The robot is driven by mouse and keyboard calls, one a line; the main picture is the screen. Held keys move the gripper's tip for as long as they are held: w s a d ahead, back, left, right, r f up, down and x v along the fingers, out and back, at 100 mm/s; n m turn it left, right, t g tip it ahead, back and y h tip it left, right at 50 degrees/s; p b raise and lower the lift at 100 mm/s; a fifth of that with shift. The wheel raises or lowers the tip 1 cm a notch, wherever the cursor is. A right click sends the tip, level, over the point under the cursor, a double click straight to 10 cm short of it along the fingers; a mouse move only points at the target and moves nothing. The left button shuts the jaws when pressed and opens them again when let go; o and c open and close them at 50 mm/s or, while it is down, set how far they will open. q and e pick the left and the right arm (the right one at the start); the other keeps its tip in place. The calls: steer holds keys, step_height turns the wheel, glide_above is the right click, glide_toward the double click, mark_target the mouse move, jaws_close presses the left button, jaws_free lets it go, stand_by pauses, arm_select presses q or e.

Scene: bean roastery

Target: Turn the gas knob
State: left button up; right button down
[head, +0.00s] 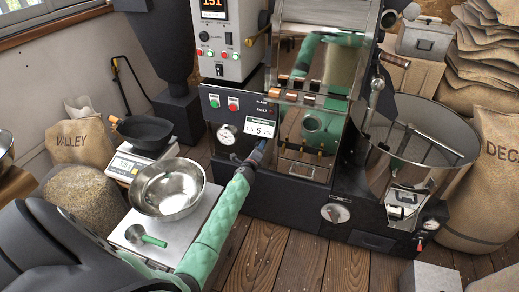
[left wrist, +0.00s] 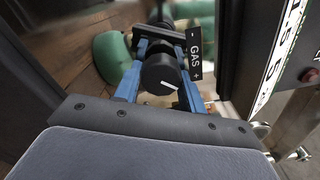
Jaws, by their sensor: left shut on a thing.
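The gas knob (left wrist: 158,74) is a round black knob with a white pointer line on its face, seen close up in the left wrist view. The line slants toward the lower right. A black label (left wrist: 195,56) reading GAS, with minus and plus signs, is beside it. My left gripper (left wrist: 164,48) has its blue fingers on both sides of the knob and is shut on it. In the head view the left gripper (head: 259,151) is at the roaster's front (head: 245,105), under the small display, and the knob is too hidden to make out. My right gripper is not in view.
A black pan (head: 143,131) rests on a scale. The round cooling tray (head: 455,140) is at right. Sacks flank the roaster.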

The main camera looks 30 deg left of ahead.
arm_select(q)
steer(key=shift+n, duration=2.7)
steer(key=shift+r+n, duration=0.1)
steer(key=shift+n, duration=1.4)
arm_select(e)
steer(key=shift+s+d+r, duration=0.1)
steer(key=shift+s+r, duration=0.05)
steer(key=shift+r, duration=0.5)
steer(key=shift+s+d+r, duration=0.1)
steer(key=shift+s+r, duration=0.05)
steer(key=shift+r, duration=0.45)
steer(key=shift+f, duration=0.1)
arm_select(q)
steer(key=o, duration=1)
steer(key=shift+c, duration=0.2)
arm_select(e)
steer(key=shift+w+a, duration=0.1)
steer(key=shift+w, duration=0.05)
arm_select(q)
steer(key=shift+s, duration=0.1)
